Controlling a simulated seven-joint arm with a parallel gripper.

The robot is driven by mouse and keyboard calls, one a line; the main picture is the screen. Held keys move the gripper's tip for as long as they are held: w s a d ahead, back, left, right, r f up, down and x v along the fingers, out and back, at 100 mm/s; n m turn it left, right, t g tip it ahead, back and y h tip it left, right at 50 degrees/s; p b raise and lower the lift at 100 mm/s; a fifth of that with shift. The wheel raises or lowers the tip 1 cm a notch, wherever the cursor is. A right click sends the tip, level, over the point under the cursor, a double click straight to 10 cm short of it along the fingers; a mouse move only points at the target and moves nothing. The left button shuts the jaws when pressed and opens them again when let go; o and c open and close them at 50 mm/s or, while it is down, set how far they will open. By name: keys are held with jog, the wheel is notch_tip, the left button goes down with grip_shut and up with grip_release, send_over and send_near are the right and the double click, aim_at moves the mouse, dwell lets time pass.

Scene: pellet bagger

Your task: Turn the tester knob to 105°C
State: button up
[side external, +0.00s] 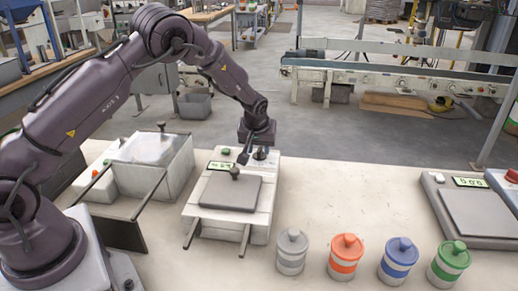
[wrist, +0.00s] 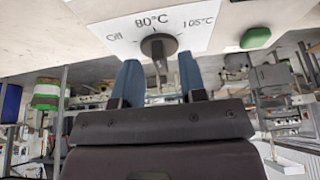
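The tester (side external: 264,203) is a pale box with a lit display (side external: 220,166) and a grey plate with a small handle on top. Its dark tester knob (side external: 262,154) stands at the back right. In the wrist view the knob (wrist: 159,46) sits on a white dial marked 80°C above it, 105°C to the right and a small unclear label to the left. The knob's ridge looks roughly in line with 80°C. My gripper (wrist: 159,68) is open, its two blue fingers apart on either side of the knob, with no clear contact. In the side view my gripper (side external: 246,156) hangs beside the knob.
A green button (wrist: 255,38) is right of the dial in the wrist view. A bin with a clear bag (side external: 150,148) stands left of the tester. Several lidded jars (side external: 346,258) stand at the front right, and a scale (side external: 482,214) at the far right. Bench between is clear.

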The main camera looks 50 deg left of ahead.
jog(key=shift+w+a+f, duration=0.2)
jog(key=shift+f, duration=0.35)
grip_shut()
jog(key=shift+s, duration=0.1)
jog(key=m, duration=0.2)
jog(key=m+h, duration=0.1)
jog(key=m, duration=0.1)
jog(key=m+t+h, duration=0.1)
jog(key=m, duration=0.1)
jog(key=shift+s+a+m, duration=0.15)
jog(key=shift+a+m, duration=0.15)
jog(key=shift+a, duration=0.05)
jog(key=m+h, duration=0.2)
jog(key=m, duration=0.3)
jog(key=shift+a, duration=0.2)
jog(key=shift+m, duration=0.3)
